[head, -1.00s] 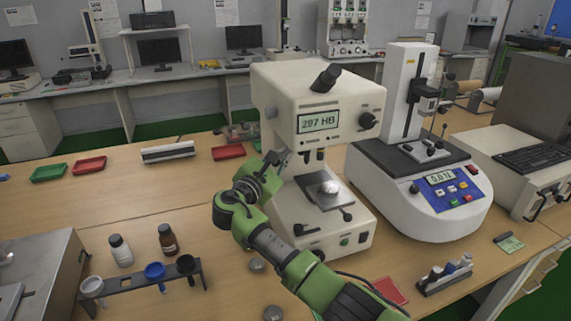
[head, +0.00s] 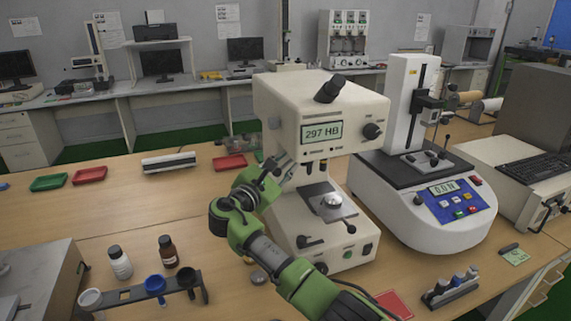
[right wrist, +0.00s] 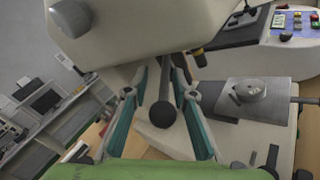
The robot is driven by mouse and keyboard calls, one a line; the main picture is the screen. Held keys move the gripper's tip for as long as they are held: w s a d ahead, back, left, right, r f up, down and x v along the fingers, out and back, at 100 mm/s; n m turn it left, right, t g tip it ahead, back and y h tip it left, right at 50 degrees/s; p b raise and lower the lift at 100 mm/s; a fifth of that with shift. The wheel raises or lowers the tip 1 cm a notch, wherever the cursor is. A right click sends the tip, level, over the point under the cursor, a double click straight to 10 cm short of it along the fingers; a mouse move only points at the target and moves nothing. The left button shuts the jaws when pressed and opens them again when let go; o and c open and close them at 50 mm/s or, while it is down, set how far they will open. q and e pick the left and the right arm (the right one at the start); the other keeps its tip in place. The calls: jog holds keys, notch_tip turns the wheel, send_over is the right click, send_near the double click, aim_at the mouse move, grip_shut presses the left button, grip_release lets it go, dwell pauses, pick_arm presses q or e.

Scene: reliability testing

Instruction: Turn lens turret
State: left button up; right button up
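The cream hardness tester (head: 285,97), its display reading 297 HB, stands on the bench. Its dark lens turret (head: 308,168) hangs under the head, partly hidden. My right gripper (head: 286,166) is beside the left of the tester, just below its head. In the right wrist view the two teal fingers of this gripper (right wrist: 160,72) are spread apart. A grey lever with a black ball knob (right wrist: 163,114) stands in the gap between them, with space visible on both sides. The stage with a round metal sample (right wrist: 250,88) is to the right. My left gripper is not in view.
A white tester with a blue panel (head: 456,200) stands close on the right. A rack with cups (head: 130,295) and two bottles (head: 168,251) are at front left. Red and green trays (head: 90,174) lie farther back. The left bench middle is clear.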

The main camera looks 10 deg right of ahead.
send_near(274, 174)
jog(key=x, duration=0.4)
jog(key=shift+w+d, duration=0.1)
jog(key=shift+w, duration=0.05)
